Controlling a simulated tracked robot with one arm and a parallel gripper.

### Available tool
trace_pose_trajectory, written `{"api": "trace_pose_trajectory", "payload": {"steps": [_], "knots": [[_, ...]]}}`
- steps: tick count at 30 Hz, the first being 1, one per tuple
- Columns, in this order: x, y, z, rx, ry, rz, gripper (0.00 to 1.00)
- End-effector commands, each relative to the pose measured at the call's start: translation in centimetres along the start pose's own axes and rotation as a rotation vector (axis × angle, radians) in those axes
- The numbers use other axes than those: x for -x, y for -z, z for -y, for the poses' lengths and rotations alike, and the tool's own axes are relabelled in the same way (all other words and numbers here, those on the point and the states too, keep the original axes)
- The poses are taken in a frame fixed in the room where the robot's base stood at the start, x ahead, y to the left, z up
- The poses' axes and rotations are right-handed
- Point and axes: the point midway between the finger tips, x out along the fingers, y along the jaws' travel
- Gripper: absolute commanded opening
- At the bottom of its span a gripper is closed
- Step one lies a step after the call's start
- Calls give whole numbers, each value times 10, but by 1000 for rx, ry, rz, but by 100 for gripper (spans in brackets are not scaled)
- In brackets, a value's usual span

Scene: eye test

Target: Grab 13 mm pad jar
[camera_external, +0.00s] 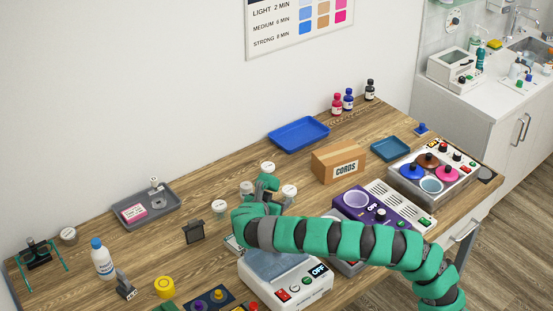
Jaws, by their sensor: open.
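Several small jars with whitish lids stand around my gripper (266,190) on the wooden bench. One jar (267,168) is behind it, one jar (246,187) is just left of it, and one jar (289,191) is just right. Another jar (219,207) stands further left, and a lone jar (68,235) is at the far left. The lid markings are too small to read, so I cannot tell which is the 13 mm pad jar. My gripper is open; its green wrist hides part of the bench and possibly the fingertips. I see no jar held.
A cardboard CORDS box (338,162) stands right of the jars, with a blue tray (298,135) behind. A white scale-like device (285,279) and a purple device (383,212) lie near my arm. A grey tray (168,203) is left. Bench between grey and blue trays is clear.

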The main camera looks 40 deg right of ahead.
Motion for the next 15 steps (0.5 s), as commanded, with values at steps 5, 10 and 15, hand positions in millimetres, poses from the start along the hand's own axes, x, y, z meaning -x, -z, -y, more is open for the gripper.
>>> {"api": "trace_pose_trajectory", "payload": {"steps": [5,10,15], "knots": [[-35,-1,-2,2,-4,3,68],[-54,0,-1,1,-3,1,68],[-62,0,-1,2,0,1,68]]}}
